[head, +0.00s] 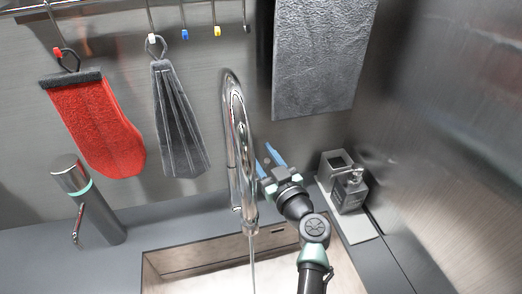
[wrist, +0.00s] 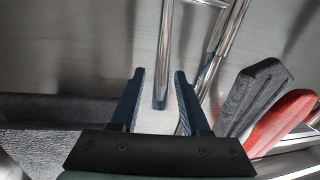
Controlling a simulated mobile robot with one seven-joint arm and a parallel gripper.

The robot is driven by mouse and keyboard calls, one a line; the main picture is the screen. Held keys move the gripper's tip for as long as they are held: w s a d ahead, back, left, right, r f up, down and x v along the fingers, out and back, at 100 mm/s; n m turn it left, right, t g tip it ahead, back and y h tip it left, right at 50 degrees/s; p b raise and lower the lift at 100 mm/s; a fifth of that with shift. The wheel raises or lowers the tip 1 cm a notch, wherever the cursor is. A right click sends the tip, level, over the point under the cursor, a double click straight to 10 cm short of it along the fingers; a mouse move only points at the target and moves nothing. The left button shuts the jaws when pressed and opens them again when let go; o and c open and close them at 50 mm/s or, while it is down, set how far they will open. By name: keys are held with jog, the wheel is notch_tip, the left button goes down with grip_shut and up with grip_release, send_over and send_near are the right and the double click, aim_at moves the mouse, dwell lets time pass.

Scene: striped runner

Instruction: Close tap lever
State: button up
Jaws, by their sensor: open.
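The chrome tap (head: 236,130) stands at the sink with a tall curved spout. A thin vertical line, apparently running water, drops from its outlet into the sink. My gripper (head: 267,158) is just right of the tap, with its blue fingers open. In the wrist view, a slim chrome rod that looks like the tap lever (wrist: 165,55) reaches into the space between the open fingers of my gripper (wrist: 158,75). I see a gap on both sides of it; contact cannot be told. The lever is not clearly visible in the head view. The tap's curved pipe (wrist: 222,55) passes to the right.
The sink (head: 205,262) lies below. A soap dispenser (head: 350,190) stands on a tray at right. A grey towel (head: 315,60), a red mitt (head: 98,125) and a grey cloth (head: 178,115) hang behind. A dark dispenser (head: 90,200) stands on the left counter.

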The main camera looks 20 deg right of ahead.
jog(key=shift+w+a, duration=0.1)
jog(key=shift+w, duration=0.25)
jog(key=shift+c, duration=0.2)
grip_shut()
dwell(1.1)
